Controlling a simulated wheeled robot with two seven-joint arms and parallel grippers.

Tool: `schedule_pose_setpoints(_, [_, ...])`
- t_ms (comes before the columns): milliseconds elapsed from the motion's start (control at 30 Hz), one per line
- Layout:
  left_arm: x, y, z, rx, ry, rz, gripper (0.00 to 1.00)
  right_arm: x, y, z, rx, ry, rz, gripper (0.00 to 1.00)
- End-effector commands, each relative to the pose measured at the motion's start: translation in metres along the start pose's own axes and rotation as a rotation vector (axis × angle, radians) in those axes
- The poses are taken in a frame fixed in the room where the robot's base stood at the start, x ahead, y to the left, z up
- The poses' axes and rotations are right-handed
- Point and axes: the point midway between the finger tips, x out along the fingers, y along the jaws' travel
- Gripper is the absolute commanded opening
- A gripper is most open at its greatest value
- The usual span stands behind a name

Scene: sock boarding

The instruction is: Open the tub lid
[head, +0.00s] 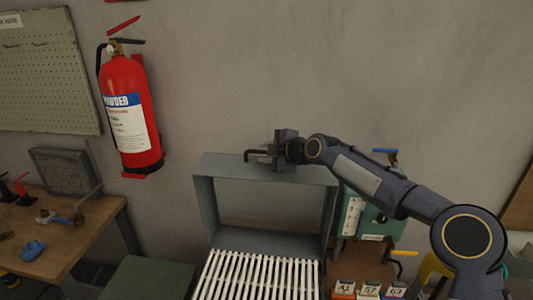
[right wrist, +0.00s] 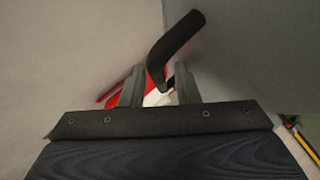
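A grey, box-like metal lid (head: 207,215) stands upright behind a row of white slats in the head view. Its grey face also fills the right side of the right wrist view (right wrist: 255,60). A black bent handle (head: 252,153) shows at its top edge. In the right wrist view the handle (right wrist: 174,48) reaches between the two fingers. My right gripper (head: 268,155) is at the top of the lid. Its fingers (right wrist: 160,86) stand apart on either side of the handle, with a gap showing to the left. My left gripper is not in view.
White slats (head: 255,278) lie in front of the lid. A red fire extinguisher (head: 130,115) hangs on the wall at left. A wooden bench (head: 75,240) is at left. A green box (head: 378,222) and small numbered bins (head: 370,290) are at right.

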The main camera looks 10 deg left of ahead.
Motion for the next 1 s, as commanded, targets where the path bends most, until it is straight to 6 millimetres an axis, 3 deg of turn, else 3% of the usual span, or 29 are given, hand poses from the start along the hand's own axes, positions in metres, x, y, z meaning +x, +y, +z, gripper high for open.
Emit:
schedule_pose_setpoints(233, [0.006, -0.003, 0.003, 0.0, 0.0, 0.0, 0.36, -0.01, -0.006, 0.004, 0.001, -0.003, -0.01, 0.33])
schedule_pose_setpoints(633, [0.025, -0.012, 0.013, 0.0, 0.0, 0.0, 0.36, -0.072, -0.002, 0.001, -0.001, -0.001, -0.001, 0.33])
schedule_pose_setpoints(1000, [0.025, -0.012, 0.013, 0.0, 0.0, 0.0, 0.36, -0.079, 0.0, 0.0, 0.0, 0.0, -0.001, 0.3])
